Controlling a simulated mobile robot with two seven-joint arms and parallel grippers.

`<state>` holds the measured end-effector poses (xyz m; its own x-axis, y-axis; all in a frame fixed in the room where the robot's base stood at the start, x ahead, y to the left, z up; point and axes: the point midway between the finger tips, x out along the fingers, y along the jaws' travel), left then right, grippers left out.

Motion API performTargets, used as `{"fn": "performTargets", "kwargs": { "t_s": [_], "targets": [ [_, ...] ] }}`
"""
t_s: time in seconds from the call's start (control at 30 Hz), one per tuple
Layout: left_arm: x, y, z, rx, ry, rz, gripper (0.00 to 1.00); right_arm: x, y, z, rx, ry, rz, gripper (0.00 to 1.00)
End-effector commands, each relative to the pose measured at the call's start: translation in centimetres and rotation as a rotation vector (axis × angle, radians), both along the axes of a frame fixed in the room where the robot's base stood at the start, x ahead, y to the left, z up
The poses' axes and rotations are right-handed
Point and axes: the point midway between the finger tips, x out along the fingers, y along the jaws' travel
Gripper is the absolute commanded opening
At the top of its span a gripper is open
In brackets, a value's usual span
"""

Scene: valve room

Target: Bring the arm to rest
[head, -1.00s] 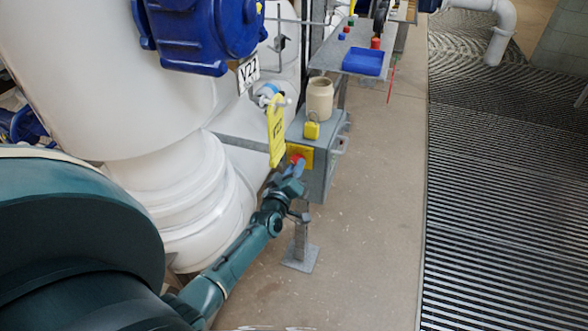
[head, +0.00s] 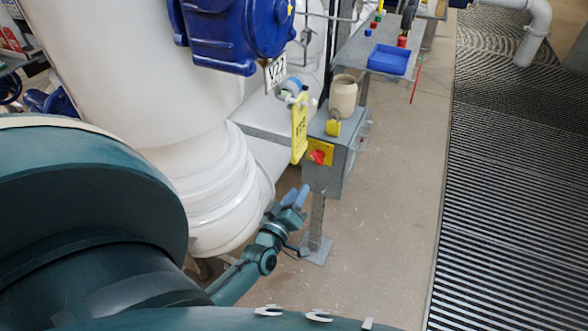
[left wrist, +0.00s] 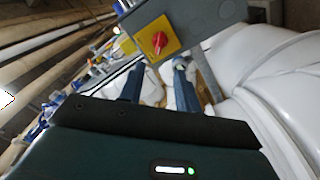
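My left arm (head: 268,258) reaches in from the lower left in the head view. Its gripper (head: 296,194) is open and empty, with two blue fingers apart, in front of and below the grey switch box (head: 327,177). A gap shows between the fingers and the red rotary switch (head: 317,157) on its yellow plate. In the left wrist view the parted fingers of the gripper (left wrist: 157,75) lie below the red switch (left wrist: 159,43), with nothing between them. My right gripper is not in view.
A yellow padlock (head: 333,127) and a beige cup (head: 343,96) sit on the box. The white pipe (head: 215,180) is close left of the gripper. A shelf with a blue tray (head: 389,60) is behind. Floor (head: 385,230) to the right is clear.

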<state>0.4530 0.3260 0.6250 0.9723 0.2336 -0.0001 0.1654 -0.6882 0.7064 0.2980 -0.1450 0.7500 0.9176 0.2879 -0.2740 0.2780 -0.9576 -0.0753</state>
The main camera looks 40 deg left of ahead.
Motion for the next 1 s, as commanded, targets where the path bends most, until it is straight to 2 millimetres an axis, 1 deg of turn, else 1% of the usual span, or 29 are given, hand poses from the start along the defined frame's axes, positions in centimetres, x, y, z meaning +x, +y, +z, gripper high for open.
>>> {"fn": "performTargets", "kwargs": {
  "t_s": [0.03,0.2,0.77,0.87,0.97,1.0],
  "targets": [
    [-0.6,-0.1,0.0,0.0,0.001,0.0,0.33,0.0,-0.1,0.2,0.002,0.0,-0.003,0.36],
    [-1.2,-0.3,0.0,-0.001,0.0,0.0,0.33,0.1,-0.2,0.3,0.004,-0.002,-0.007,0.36],
    [-1.3,-0.5,0.1,0.006,0.004,-0.008,0.33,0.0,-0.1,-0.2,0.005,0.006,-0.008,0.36],
    [-1.9,-1.8,0.7,0.05,0.025,-0.054,0.33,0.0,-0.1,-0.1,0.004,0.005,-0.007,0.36],
    [-3.4,-4.5,1.9,0.144,0.068,-0.146,0.33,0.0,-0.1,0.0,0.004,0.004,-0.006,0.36],
    [-4.2,-5.8,2.6,0.195,0.088,-0.193,0.33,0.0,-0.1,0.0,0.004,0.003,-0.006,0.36]
  ]
}}
